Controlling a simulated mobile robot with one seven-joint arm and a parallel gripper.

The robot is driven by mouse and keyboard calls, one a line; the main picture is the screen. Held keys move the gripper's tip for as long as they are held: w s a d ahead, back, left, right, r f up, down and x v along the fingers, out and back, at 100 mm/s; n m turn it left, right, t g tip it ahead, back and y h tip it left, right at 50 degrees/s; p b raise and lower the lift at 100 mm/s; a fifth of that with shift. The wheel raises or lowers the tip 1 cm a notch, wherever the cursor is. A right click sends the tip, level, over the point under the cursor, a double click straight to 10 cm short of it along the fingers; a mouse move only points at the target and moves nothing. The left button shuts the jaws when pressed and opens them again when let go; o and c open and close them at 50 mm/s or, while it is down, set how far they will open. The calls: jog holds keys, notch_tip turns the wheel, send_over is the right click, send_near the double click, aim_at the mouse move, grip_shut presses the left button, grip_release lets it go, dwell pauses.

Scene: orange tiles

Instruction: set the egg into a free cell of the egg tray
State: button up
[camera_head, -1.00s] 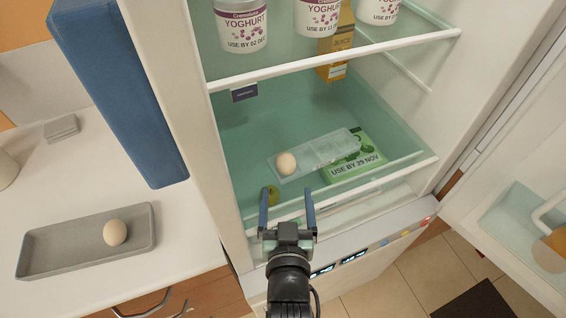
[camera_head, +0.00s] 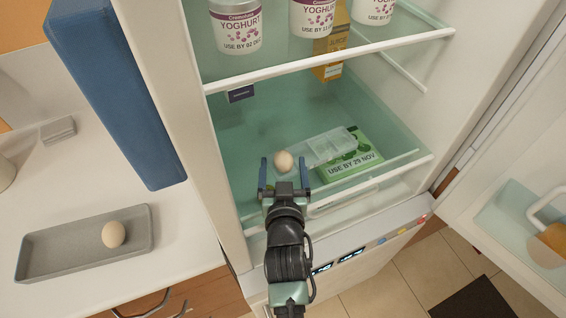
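The clear egg tray (camera_head: 328,148) lies on the lower glass shelf of the open fridge. One egg (camera_head: 283,161) sits at its left end; the other cells that show look empty. My gripper (camera_head: 283,166) is open, with one finger on each side of that egg in the picture. I cannot tell whether the fingers touch it or how high they are above it. My gripper hides the near left part of the tray. A second egg (camera_head: 113,234) lies in a grey tray (camera_head: 50,262) on the white counter at left.
A green carton (camera_head: 352,164) lies against the egg tray's right side. The upper shelf edge (camera_head: 330,60) spans above. The fridge's left wall and open door (camera_head: 510,150) flank the space.

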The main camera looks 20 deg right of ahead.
aim_at(284, 167)
jog(key=shift+f, duration=0.1)
jog(key=shift+s+f, duration=0.1)
jog(key=shift+f, duration=0.05)
grip_shut()
dwell(0.3)
notch_tip(284, 167, up, 10)
jog(key=shift+f, duration=0.15)
notch_tip(284, 167, down, 4)
jog(key=n+y+b, duration=0.1)
jog(key=b, duration=0.2)
jog(key=shift+d+b, duration=0.15)
jog(key=shift+b, duration=0.2)
notch_tip(284, 167, down, 2)
jog(key=n+y+b, duration=0.1)
jog(key=b, duration=0.3)
jog(key=shift+f+t, duration=0.15)
jog(key=shift+t, duration=0.25)
